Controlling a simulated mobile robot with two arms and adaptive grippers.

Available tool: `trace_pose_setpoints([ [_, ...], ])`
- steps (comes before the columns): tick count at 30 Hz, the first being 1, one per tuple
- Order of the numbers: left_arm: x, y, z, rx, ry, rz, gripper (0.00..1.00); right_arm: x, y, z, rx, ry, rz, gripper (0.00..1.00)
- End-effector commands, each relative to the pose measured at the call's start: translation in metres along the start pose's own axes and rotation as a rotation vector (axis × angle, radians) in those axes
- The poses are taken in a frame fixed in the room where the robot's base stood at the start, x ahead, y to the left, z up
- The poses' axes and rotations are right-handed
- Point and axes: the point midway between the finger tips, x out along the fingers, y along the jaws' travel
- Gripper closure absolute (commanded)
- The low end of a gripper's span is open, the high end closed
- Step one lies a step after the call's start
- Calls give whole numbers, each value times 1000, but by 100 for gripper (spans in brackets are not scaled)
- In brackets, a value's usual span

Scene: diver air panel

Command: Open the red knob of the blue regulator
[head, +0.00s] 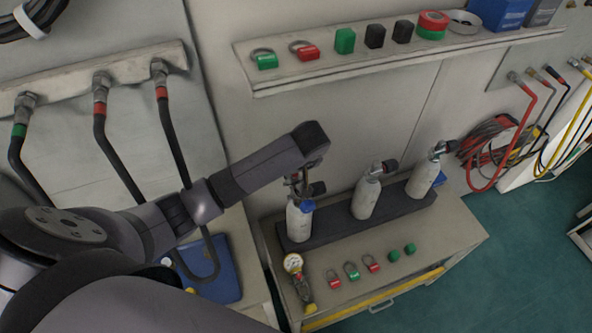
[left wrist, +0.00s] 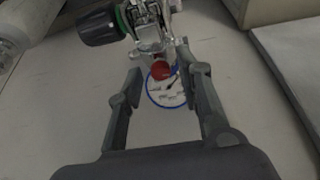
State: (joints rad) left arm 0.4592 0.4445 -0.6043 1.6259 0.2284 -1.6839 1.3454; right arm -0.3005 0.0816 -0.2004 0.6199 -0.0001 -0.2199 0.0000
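The blue regulator shows in the left wrist view as a metal valve body with a blue-rimmed gauge (left wrist: 168,92). Its red knob (left wrist: 161,71) sits just above the gauge face. My left gripper (left wrist: 160,62) is open, with one finger on each side of the knob and gauge. Gaps show beside the knob, and I see no clear contact. In the head view, a blue part (head: 307,206) shows at the top of the leftmost white cylinder (head: 299,223), below my left wrist. The red knob is hidden there. My right gripper is not in view.
Two more white cylinders (head: 366,198) (head: 422,178) stand to the right in the dark rack (head: 335,224). A loose gauge (head: 293,263) and several red and green tags lie on the bench front. A black handwheel (left wrist: 97,24) is near the left finger.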

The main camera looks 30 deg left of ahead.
Motion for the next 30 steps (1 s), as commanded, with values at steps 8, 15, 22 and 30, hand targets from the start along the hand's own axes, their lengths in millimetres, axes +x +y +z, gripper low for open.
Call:
trace_pose_setpoints([
  [8, 0, 0, 0, 1, -1, -1, 63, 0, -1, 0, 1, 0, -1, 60],
  [15, -20, 1, 0, 1, 0, 3, 63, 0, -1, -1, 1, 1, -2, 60],
  [22, -74, 2, 0, 0, 1, 7, 63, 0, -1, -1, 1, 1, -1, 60],
  [30, -112, 5, -3, 7, 11, 14, 63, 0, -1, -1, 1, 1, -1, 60],
])
